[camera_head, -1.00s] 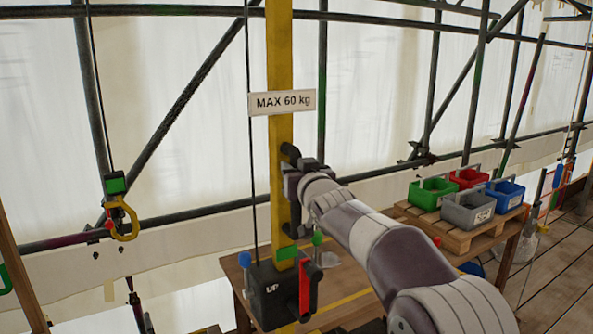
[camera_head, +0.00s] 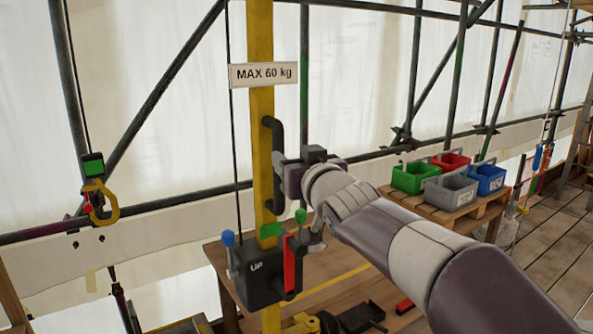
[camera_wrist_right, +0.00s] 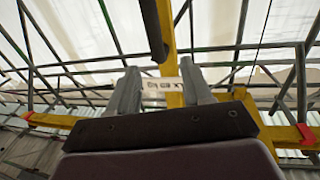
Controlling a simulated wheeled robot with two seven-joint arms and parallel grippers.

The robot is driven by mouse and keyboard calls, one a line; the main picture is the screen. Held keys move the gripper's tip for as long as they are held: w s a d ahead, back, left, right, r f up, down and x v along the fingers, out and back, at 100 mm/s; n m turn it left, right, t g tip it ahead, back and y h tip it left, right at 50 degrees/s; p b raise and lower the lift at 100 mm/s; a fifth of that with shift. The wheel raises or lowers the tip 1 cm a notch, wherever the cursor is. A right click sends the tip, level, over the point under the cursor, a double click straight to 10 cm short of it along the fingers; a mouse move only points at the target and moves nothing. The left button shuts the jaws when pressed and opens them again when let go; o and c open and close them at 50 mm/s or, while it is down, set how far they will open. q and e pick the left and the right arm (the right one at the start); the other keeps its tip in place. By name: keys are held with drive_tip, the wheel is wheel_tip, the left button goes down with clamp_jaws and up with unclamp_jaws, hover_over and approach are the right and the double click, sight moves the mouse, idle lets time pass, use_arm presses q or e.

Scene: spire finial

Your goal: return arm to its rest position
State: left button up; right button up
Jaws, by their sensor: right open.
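My right arm comes in from the lower right of the head view. Its gripper (camera_head: 286,172) is beside the black handle (camera_head: 276,140) on the yellow post (camera_head: 260,112). In the wrist view the two grey fingers of this gripper (camera_wrist_right: 160,88) stand apart with nothing held between them. The black handle (camera_wrist_right: 153,25) shows above and beyond the fingers, in front of the yellow post (camera_wrist_right: 169,55). Whether a finger touches the handle cannot be told. My left gripper is not in view.
A "MAX 60 kg" sign (camera_head: 263,75) is on the post. A black control box (camera_head: 262,285) with levers is at its foot, before a wooden table (camera_head: 345,268). A yellow hook (camera_head: 101,203) hangs at left. Several bins, including a green one (camera_head: 413,178), stand on a pallet at right.

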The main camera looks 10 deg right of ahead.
drive_tip(key=shift+s, duration=0.4)
drive_tip(key=shift+f, duration=0.1)
drive_tip(key=s+d+f+g+h, duration=0.1)
drive_tip(key=s+f+g, duration=0.2)
drive_tip(key=f, duration=0.5)
drive_tip(key=s+d+f+g+h, duration=0.1)
drive_tip(key=s+f+g, duration=0.15)
drive_tip(key=f, duration=0.55)
drive_tip(key=s+d+f+g+h, duration=0.1)
drive_tip(key=s+d+f+g, duration=0.15)
drive_tip(key=f, duration=0.65)
drive_tip(key=s+f+m+g, duration=0.1)
drive_tip(key=s+f+g, duration=0.7)
drive_tip(key=s+f, duration=0.7)
drive_tip(key=s, duration=0.2)
drive_tip(key=shift+s+d+f+m+g, duration=0.2)
drive_tip(key=shift+s+d+m+g, duration=0.1)
drive_tip(key=shift+s+d, duration=0.1)
drive_tip(key=shift+c, duration=0.7)
